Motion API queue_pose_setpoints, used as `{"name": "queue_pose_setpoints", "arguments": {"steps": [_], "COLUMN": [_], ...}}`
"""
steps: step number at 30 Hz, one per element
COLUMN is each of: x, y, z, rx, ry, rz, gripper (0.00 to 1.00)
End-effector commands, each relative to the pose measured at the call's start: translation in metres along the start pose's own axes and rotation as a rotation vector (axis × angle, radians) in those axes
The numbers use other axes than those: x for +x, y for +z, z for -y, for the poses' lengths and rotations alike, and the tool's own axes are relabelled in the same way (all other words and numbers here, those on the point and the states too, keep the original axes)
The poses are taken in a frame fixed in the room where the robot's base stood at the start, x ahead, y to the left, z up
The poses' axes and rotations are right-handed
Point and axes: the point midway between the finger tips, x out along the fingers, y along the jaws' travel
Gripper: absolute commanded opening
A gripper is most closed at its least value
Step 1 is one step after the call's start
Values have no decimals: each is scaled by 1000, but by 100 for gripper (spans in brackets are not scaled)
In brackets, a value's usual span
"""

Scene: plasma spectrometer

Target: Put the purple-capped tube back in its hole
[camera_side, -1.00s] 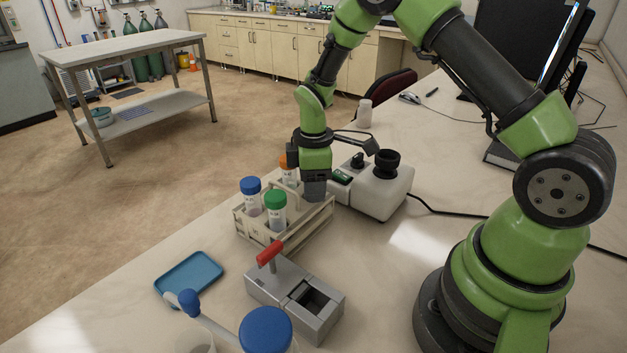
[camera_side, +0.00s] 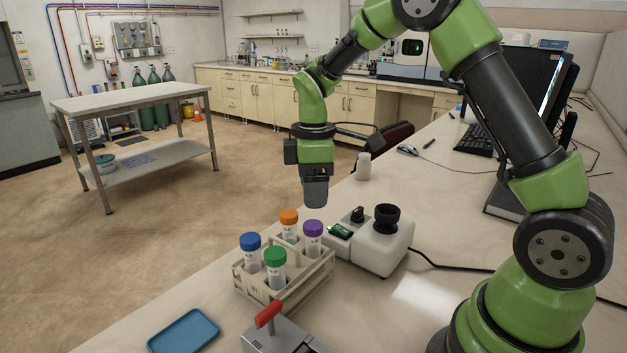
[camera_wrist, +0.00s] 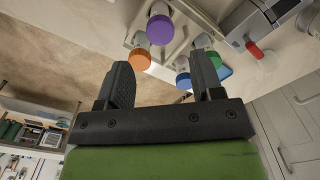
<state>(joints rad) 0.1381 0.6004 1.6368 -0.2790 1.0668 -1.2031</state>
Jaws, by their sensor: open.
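The purple-capped tube (camera_side: 312,236) stands upright in the right back hole of the tube rack (camera_side: 290,290). Its cap also shows in the wrist view (camera_wrist: 160,29). My gripper (camera_side: 315,200) hangs above that tube, apart from it, pointing down. In the wrist view my gripper's two fingers (camera_wrist: 163,85) are spread apart with nothing between them. The rack's low part around the tube's bottom is partly hidden by its front rails and the other tubes.
The rack also holds an orange-capped tube (camera_side: 289,222), a blue-capped tube (camera_side: 251,251) and a green-capped tube (camera_side: 275,264). A white mixer (camera_side: 375,247) stands close on the right. A blue tray (camera_side: 184,332) and a grey device with a red handle (camera_side: 270,325) lie in front.

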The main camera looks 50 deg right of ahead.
Motion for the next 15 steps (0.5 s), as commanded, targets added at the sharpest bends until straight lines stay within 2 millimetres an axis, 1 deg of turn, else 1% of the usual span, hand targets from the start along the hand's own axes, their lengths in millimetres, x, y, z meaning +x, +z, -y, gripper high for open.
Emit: {"name": "queue_pose_setpoints", "arguments": {"steps": [5,8,11,12,14,15], "x": [-19,-41,-72,-84,-101,-110], "y": [1,3,9,13,20,26], "z": [4,16,39,50,68,81], "rx": [24,103,239,305,405,470], "ry": [10,36,71,83,94,99], "rz": [-13,-55,-132,-170,-230,-272], "gripper": [60,60,60,60,60,60]}}
